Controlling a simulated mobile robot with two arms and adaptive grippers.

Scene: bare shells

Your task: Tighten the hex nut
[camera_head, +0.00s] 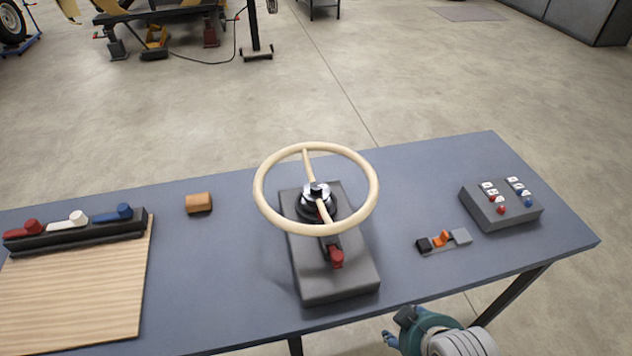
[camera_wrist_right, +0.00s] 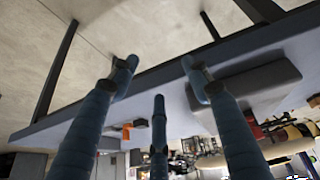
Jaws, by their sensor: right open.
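A silver hex nut (camera_head: 316,190) sits on the black hub at the centre of a cream steering wheel (camera_head: 372,180). The wheel is mounted on a dark grey base (camera_head: 335,285) on the table. A red-handled lever (camera_head: 336,257) sticks out below the hub. My right gripper (camera_head: 398,328) is at the table's front edge, right of the base and well away from the nut. In the right wrist view its blue fingers (camera_wrist_right: 158,82) are spread and hold nothing. I cannot make out the nut in that view. My left gripper is not in view.
On the blue-grey table (camera_head: 215,255) are an orange-brown block (camera_head: 199,203), a wooden board (camera_head: 75,295) with a rack of coloured handles (camera_head: 75,232), a small orange-lever switch (camera_head: 444,240) and a button box (camera_head: 500,210). Table space around the wheel base is clear.

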